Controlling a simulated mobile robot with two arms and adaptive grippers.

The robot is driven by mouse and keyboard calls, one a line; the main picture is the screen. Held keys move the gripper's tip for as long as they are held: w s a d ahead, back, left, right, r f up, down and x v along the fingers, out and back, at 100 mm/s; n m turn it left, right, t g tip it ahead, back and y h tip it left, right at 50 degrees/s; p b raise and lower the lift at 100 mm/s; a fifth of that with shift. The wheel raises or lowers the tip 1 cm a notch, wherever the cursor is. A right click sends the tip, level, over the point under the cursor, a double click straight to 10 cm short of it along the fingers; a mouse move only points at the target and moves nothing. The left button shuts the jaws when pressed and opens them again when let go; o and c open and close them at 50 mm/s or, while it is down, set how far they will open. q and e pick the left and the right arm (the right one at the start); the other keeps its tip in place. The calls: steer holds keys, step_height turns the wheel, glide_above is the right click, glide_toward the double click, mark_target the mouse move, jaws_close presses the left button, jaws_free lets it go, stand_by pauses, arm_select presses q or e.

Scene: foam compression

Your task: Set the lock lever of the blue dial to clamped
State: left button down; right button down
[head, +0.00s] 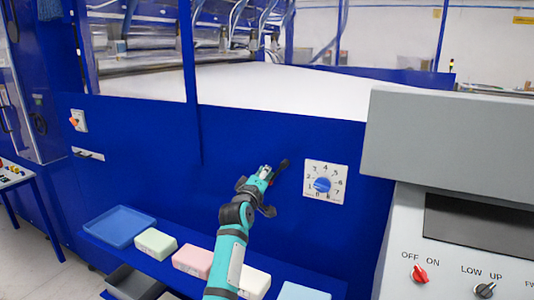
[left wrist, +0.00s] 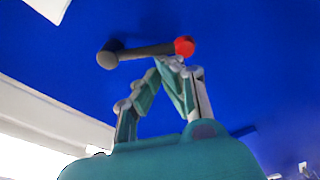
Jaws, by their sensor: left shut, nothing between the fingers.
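The blue dial (head: 322,185) sits on a white numbered plate (head: 341,170) on the blue machine wall. Just left of the plate is a dark lever (head: 284,163), partly hidden behind my left gripper. In the left wrist view the lever is a grey-brown bar (left wrist: 145,51) with a round grey end at left and a red round end (left wrist: 184,46) at right. My left gripper (head: 267,171) is shut and empty. Its fingertips (left wrist: 170,62) appear right at the bar, close to the red end; I cannot tell whether they touch. My right gripper is out of view.
A blue shelf below holds a blue tray (head: 120,225) and foam blocks: green (head: 155,242), pink (head: 193,261), white (head: 254,281) and light blue (head: 303,292). A grey console with a red knob (head: 420,274) stands at right. The wall around the dial is otherwise clear.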

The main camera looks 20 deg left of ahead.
arm_select(q)
steer(key=shift+d+f+n+g+p, duration=0.25)
steer(key=shift+n+p, duration=0.3)
steer(key=shift+n, duration=0.45)
steer(key=shift+d+f+n, duration=0.15)
steer(key=shift+d+n, duration=0.05)
steer(key=shift+n, duration=0.2)
steer(key=shift+f+p, duration=0.2)
steer(key=shift+p, duration=0.15)
steer(key=shift+d+f, duration=0.4)
steer(key=shift+d, duration=0.15)
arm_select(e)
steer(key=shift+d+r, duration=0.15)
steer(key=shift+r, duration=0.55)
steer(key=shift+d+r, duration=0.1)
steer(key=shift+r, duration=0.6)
arm_select(q)
steer(key=shift+a, duration=0.1)
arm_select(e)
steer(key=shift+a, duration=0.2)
